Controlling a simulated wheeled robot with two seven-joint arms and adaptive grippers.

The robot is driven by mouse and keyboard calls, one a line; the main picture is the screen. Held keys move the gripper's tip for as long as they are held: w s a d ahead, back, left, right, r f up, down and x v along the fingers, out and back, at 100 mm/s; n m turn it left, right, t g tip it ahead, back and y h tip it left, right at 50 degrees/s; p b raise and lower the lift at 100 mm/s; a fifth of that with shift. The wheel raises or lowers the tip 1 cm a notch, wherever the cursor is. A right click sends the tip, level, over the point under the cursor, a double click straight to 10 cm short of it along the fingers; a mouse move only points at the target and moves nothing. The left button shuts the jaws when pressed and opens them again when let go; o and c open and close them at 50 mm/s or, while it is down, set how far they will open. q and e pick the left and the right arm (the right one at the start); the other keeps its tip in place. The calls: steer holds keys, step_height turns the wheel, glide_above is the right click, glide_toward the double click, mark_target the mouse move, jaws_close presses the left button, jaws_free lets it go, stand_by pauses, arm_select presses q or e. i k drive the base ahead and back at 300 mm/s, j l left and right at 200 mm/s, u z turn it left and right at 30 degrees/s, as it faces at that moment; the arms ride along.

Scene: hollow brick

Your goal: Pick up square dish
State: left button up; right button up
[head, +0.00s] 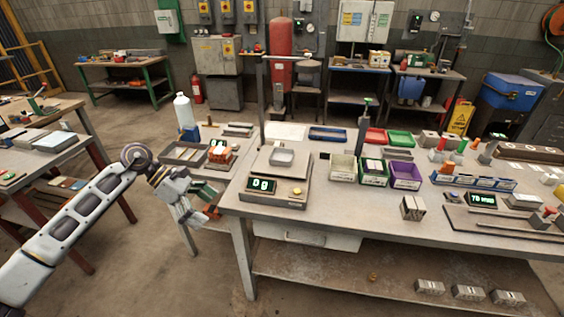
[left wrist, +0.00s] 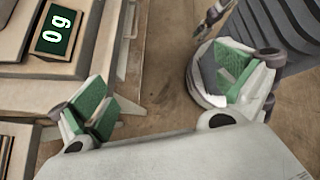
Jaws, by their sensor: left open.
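The square dish (head: 282,157) is a small pale dish on the pan of the weighing scale (head: 275,180), whose display reads 0 g. In the left wrist view part of the scale (left wrist: 22,68) shows at the upper left; the dish is not visible there. My left gripper (head: 200,203) is open and empty, left of the table's front left corner and apart from the dish. Its two green-padded fingers stand wide apart in the left wrist view (left wrist: 165,95). My right gripper cannot be made out in the head view.
The workbench (head: 350,215) holds a white bin (head: 343,167), a green bin (head: 374,171) and a purple bin (head: 405,175) right of the scale. A white bottle (head: 184,110) and a grey tray (head: 186,153) stand left of it. A hollow brick (head: 412,208) stands near the front edge.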

mark_target(278, 156)
steer(key=i+j+z, duration=0.5)
steer(key=i+j, duration=0.3)
steer(key=i, duration=0.1)
